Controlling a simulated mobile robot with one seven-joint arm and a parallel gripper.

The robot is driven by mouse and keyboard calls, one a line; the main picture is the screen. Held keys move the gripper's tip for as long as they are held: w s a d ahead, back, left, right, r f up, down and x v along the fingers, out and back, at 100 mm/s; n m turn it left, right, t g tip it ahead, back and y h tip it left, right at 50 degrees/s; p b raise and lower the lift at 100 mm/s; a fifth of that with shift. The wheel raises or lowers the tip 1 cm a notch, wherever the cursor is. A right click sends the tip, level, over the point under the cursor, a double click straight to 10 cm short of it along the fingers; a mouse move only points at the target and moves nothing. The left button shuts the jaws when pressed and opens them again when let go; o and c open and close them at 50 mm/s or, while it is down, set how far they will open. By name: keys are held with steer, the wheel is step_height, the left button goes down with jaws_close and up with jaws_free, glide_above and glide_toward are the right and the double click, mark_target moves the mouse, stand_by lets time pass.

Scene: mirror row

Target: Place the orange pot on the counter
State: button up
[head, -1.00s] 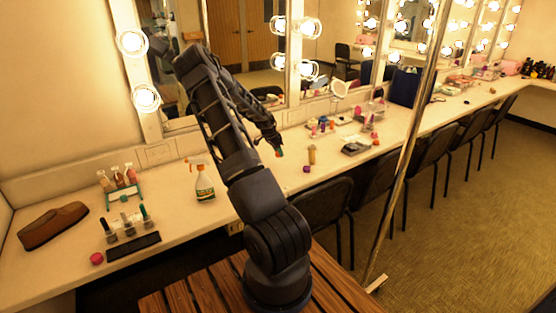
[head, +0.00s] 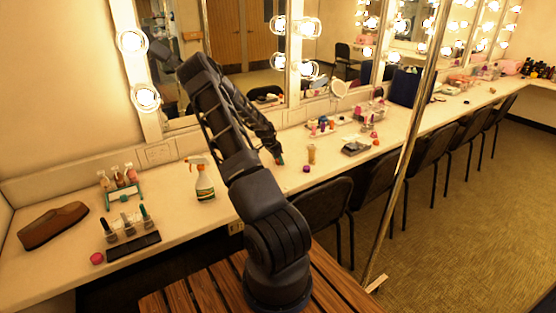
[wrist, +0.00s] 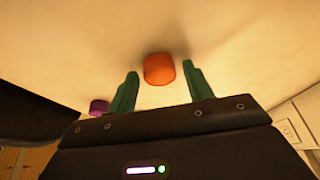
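The orange pot (wrist: 159,69) shows in the wrist view just past my fingertips, in line with the space between them. It appears to rest on the pale counter (wrist: 60,40), with a soft shadow beside it. My gripper (wrist: 160,82) has its two green fingers spread, with a clear gap on each side of the pot and nothing pinched. In the head view my gripper (head: 278,160) is low over the near part of the counter (head: 235,180); the pot cannot be clearly made out there.
A purple pot (wrist: 98,107) lies left of my fingers; it also shows in the head view (head: 306,169). A yellowish bottle (head: 311,154) stands just behind it. A spray bottle (head: 202,180) stands left of my arm. Black chairs (head: 325,212) and a metal pole (head: 405,160) are to the right.

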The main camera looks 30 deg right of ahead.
steer(key=shift+r, duration=0.1)
steer(key=v, duration=1.2)
steer(key=s+a+r+n+t+y, duration=0.1)
steer(key=s+a+r+n+y, duration=0.15)
steer(key=s+a+r, duration=0.4)
steer(key=s+a+r+n+t+y, duration=0.1)
steer(key=s+a+r+n, duration=0.25)
steer(key=a+r, duration=0.55)
steer(key=s+a+r+n+t+y, duration=0.1)
steer(key=s+a+r+n+y, duration=0.15)
steer(key=s+a+r, duration=0.4)
steer(key=s+a+r+n, duration=0.4)
steer(key=s+a, duration=0.3)
steer(key=s, duration=0.3)
steer(key=s+a+r+n+t+h, duration=0.1)
steer(key=s+a+r+n, duration=0.3)
steer(key=s+a, duration=0.3)
steer(key=s+n, duration=0.1)
steer(key=s, duration=0.2)
steer(key=shift+s+a+r+t, duration=0.2)
steer(key=shift+s+a+t, duration=0.05)
steer(key=shift+s+t, duration=0.05)
steer(key=shift+o, duration=0.6)
steer(key=shift+s+a+f+n, duration=0.15)
steer(key=shift+s+n, duration=0.1)
steer(key=shift+s, duration=0.25)
steer(key=shift+w, duration=0.1)
